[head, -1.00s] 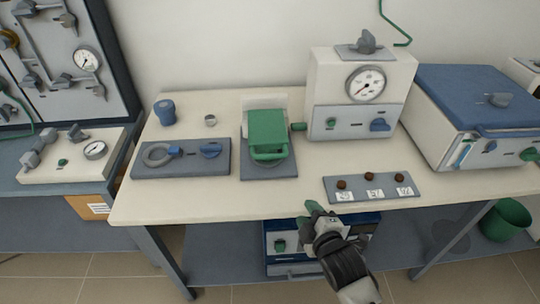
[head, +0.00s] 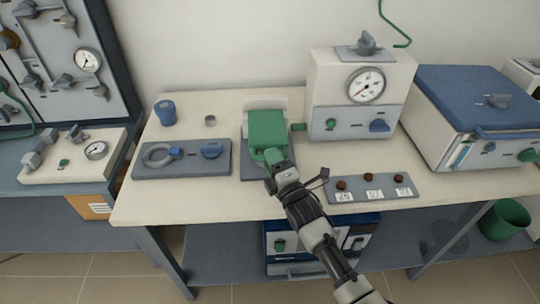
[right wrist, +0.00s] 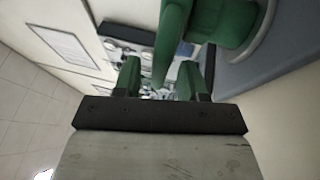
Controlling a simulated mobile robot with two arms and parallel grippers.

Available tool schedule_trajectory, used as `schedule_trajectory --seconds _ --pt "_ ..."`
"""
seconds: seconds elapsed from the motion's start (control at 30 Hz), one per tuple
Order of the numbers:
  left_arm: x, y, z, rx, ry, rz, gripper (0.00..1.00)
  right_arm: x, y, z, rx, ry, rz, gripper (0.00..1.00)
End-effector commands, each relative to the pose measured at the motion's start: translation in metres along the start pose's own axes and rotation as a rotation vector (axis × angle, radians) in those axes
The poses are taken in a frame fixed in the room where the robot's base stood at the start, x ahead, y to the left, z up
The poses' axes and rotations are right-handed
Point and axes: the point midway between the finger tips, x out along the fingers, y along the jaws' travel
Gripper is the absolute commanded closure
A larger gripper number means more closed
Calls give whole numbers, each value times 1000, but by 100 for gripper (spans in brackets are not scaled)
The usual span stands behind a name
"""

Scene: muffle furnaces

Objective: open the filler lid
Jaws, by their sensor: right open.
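The green filler lid (head: 267,128) sits shut-looking on its grey base plate (head: 254,172) in the middle of the table, with its handle at the front edge. My right gripper (head: 274,163) is at the lid's front and hides most of the handle. In the right wrist view my open right gripper (right wrist: 160,78) shows two green fingertips, with a green handle bar (right wrist: 171,42) reaching between them or just beyond. I cannot tell whether they touch. The green lid body (right wrist: 222,22) is beside the bar. My left gripper is not in view.
A grey plate with a ring and blue knob (head: 182,159) lies left of the lid. A gauge box (head: 358,95) stands to the right, a labelled strip (head: 374,188) front right. A blue-topped furnace (head: 475,95) is at far right. The table's front left is clear.

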Motion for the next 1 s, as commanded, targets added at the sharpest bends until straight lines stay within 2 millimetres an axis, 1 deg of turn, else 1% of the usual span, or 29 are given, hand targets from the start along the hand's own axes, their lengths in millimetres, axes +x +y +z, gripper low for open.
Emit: schedule_trajectory --seconds 0.03,0.13,0.43,0.47,0.7,0.73,1.0 --pt "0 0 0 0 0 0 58 6 1 0 1 0 1 58" --pt "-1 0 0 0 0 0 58 12 0 0 0 0 1 58" --pt "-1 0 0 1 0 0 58 14 0 0 1 0 0 58" --pt "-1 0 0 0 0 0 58 14 0 0 1 0 0 60" --pt "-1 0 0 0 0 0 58 14 0 0 1 0 0 97" --pt "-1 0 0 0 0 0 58 14 0 0 1 0 0 100" --pt "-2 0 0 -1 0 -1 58 15 1 0 2 0 -3 100"
